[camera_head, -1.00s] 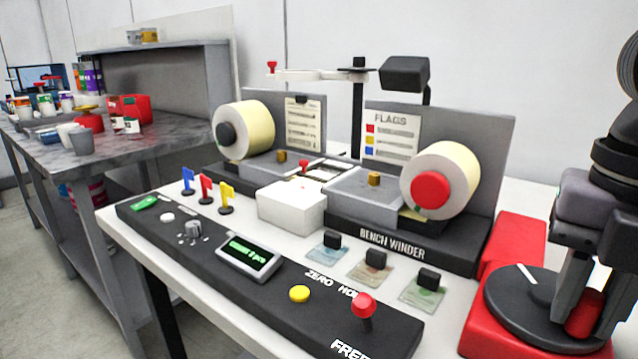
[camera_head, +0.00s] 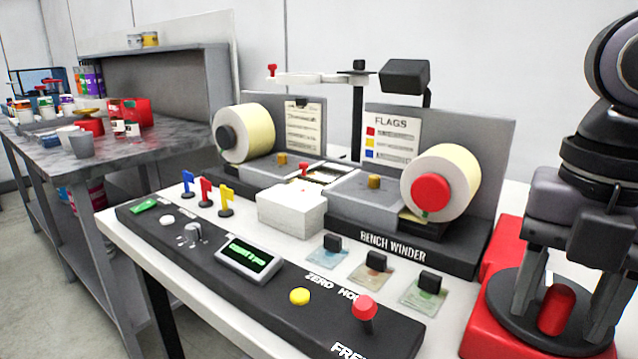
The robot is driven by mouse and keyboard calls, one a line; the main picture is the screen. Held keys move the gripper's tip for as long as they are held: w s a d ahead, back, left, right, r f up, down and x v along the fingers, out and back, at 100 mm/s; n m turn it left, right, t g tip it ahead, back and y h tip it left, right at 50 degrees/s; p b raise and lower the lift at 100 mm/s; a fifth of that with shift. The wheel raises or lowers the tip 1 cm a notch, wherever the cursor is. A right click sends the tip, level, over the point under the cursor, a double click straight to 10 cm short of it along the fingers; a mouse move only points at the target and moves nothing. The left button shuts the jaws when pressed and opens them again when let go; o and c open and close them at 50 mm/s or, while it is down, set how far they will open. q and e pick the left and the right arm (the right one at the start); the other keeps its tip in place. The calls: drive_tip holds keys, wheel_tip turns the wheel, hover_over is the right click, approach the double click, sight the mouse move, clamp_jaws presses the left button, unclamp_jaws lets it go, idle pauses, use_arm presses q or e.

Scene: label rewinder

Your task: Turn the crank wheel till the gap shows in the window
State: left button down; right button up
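The crank wheel (camera_head: 500,312) is a dark disc on a red base at the right edge of the bench. Its red handle (camera_head: 556,310) stands up near the disc's front. My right gripper (camera_head: 562,312) is above the wheel, with one finger on each side of the handle. It looks open, with space between the handle and both fingers. The window (camera_head: 327,175) is a small framed opening between the grey plates of the bench winder (camera_head: 400,248). I cannot tell whether a gap shows in it. My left gripper is not in view.
Two label rolls (camera_head: 255,133) (camera_head: 460,180) flank the window. A black panel (camera_head: 215,262) along the front carries a display (camera_head: 249,257), a yellow button (camera_head: 299,297) and a red knob (camera_head: 365,307). A white box (camera_head: 292,212) and small flags (camera_head: 206,192) stand behind it.

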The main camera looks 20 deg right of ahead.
wheel_tip(320, 180, up, 9)
drive_tip(key=p, duration=0.7)
drive_tip(key=shift+r, duration=0.1)
